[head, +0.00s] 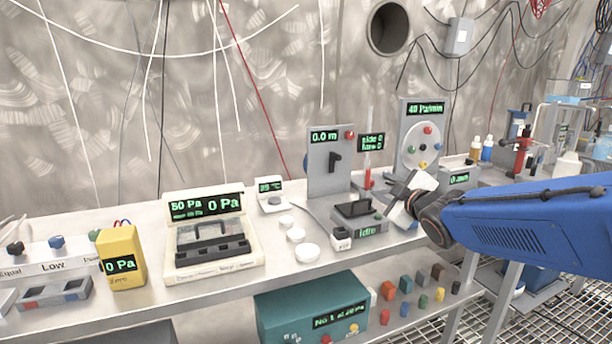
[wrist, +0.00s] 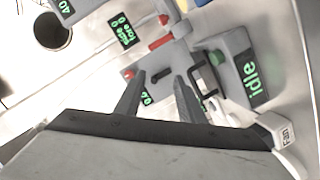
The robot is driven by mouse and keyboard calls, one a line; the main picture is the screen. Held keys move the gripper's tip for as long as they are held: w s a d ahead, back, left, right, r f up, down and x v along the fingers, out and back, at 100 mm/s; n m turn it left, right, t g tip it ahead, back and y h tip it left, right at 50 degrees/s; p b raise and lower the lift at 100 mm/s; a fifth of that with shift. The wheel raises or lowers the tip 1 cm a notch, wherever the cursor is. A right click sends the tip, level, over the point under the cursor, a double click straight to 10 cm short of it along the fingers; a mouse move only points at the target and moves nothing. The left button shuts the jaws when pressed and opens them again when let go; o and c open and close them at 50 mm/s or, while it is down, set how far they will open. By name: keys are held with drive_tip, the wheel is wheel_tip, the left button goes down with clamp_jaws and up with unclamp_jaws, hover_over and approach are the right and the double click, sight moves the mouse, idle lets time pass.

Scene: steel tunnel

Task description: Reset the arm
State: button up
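My arm reaches in from the right in the head view as a blue link (head: 540,225) with a dark wrist joint. My gripper (head: 398,205) hangs over the bench beside the grey idle device (head: 368,231). In the wrist view my gripper (wrist: 159,78) shows two dark fingers standing apart, with nothing seen between them. The idle device also shows in the wrist view (wrist: 232,68), just right of the fingers. Part of the gripper is hard to make out in the head view.
A panel reading 0.0 m (head: 328,175) and a dial panel (head: 421,150) stand close behind my gripper. A beige pressure device (head: 212,258) and a yellow meter (head: 121,258) are left. A teal box (head: 310,310) and coloured blocks sit on the lower shelf.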

drive_tip(key=s+d+f+m+g+h, duration=0.2)
drive_tip(key=s+d+f+m+g, duration=0.15)
drive_tip(key=s, duration=0.45)
drive_tip(key=s+d+f+m+g+h, duration=0.2)
drive_tip(key=s+f+m, duration=0.25)
drive_tip(key=s, duration=0.35)
drive_tip(key=s+a+f+m+g, duration=0.1)
drive_tip(key=s+f, duration=0.3)
drive_tip(key=s, duration=0.5)
drive_tip(key=s+a+f+m+g+y, duration=0.1)
drive_tip(key=s+a+f+m+g, duration=0.1)
drive_tip(key=s, duration=0.7)
wheel_tip(320, 180, down, 3)
drive_tip(key=m+g, duration=0.1)
drive_tip(key=g, duration=0.1)
drive_tip(key=shift+s+g, duration=0.35)
drive_tip(key=shift+s, duration=0.05)
